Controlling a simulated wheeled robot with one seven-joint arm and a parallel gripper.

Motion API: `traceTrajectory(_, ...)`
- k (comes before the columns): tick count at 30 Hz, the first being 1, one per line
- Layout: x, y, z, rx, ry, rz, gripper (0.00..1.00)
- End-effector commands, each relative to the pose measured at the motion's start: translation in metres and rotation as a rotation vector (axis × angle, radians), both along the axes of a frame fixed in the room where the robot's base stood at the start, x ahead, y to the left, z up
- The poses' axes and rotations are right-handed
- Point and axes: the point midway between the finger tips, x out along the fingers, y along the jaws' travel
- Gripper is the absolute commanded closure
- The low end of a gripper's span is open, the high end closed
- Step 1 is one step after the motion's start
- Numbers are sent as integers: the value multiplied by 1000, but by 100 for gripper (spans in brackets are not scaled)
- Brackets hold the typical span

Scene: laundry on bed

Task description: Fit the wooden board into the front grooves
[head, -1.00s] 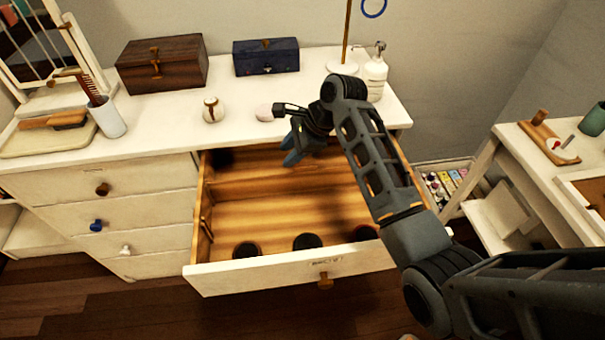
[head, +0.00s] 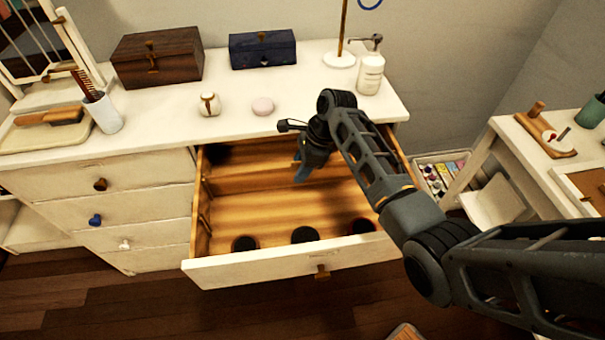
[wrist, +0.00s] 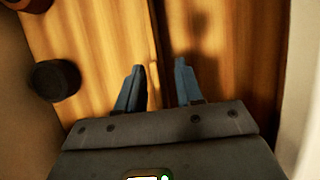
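The open drawer (head: 250,268) has a wooden interior. A thin wooden board (head: 245,183) seems to run across it, behind the middle; its edge also shows in the wrist view (wrist: 155,45). My gripper (head: 301,172) is low inside the drawer at this board. In the wrist view, the blue fingers (wrist: 160,80) are apart, one on each side of the board's edge. I cannot tell whether they touch it. Small fittings on the drawer's left side wall (head: 204,205) may be the grooves; they are too small to read clearly.
Dark round objects (head: 305,235) sit along the drawer's front. A pink soap-like piece (head: 262,106), a small jar (head: 209,104) and a pump bottle (head: 370,74) stand on the dresser top. A side table (head: 530,150) is at right. The drawer's middle floor is clear.

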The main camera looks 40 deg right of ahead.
Motion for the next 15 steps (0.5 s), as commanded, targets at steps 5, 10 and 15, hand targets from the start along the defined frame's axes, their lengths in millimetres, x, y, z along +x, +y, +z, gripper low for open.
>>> traceTrajectory(5,1,1,-2,-1,-1,1,64)
traceTrajectory(10,1,1,-2,0,-2,1,72)
traceTrajectory(15,1,1,-2,0,-2,1,88)
